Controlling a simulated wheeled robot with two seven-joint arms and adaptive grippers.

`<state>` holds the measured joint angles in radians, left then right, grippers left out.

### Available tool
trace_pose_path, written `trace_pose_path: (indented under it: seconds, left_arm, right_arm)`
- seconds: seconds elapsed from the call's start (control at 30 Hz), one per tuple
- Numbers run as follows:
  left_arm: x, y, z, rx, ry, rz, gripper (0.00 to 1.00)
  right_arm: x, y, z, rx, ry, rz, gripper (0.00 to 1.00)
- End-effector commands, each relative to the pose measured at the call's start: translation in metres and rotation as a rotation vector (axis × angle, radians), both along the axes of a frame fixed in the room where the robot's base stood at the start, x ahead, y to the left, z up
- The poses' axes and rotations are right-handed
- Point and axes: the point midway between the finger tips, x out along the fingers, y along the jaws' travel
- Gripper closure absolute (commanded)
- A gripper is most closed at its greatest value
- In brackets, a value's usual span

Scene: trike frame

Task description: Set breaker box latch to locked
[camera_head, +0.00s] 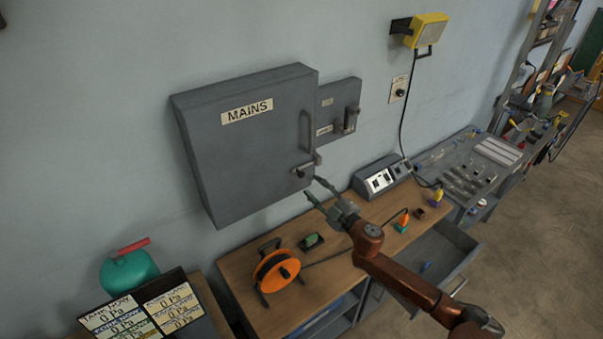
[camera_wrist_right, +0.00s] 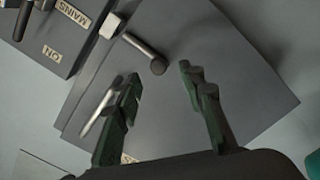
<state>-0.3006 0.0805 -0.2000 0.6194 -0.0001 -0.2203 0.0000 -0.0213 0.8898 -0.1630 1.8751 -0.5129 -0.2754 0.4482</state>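The grey breaker box (camera_head: 245,150) labelled MAINS hangs on the wall, with its door closed. Its latch (camera_head: 303,171) sits low at the door's right edge, under the vertical door handle (camera_head: 307,131). In the right wrist view, the latch (camera_wrist_right: 143,52) is a rod ending in a dark round knob, running from a pale block near the box edge. My right gripper (camera_head: 318,188) is open and empty just below and right of the latch. In the wrist view its fingertips (camera_wrist_right: 161,75) lie either side of the knob; contact cannot be told. My left gripper is not in view.
A smaller grey switch box (camera_head: 338,108) is mounted right of the breaker box. Below, the wooden bench (camera_head: 335,262) carries an orange cable reel (camera_head: 276,271) and a grey control panel (camera_head: 382,178). An open drawer (camera_head: 440,262) juts out near my right arm.

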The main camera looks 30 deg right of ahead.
Motion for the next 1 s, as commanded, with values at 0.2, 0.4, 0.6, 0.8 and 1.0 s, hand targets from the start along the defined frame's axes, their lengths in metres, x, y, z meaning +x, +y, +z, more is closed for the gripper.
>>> trace_pose_path:
  seconds: [0.2,0.4,0.6,0.8,1.0]
  left_arm:
    - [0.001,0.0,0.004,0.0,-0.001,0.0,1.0]
    - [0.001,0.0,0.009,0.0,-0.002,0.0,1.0]
    - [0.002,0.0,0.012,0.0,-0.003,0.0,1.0]
    - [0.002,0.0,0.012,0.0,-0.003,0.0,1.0]
    - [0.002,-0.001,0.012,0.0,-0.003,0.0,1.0]
  right_arm:
    - [0.023,0.005,0.01,-0.016,-0.014,0.021,0.63]
    - [0.054,0.007,0.01,-0.014,-0.013,0.018,0.63]
    - [0.075,0.009,0.009,-0.015,-0.013,0.019,0.63]
    - [0.08,0.009,0.007,-0.015,-0.01,0.019,0.63]
    - [0.079,0.009,0.007,-0.014,-0.01,0.019,0.67]
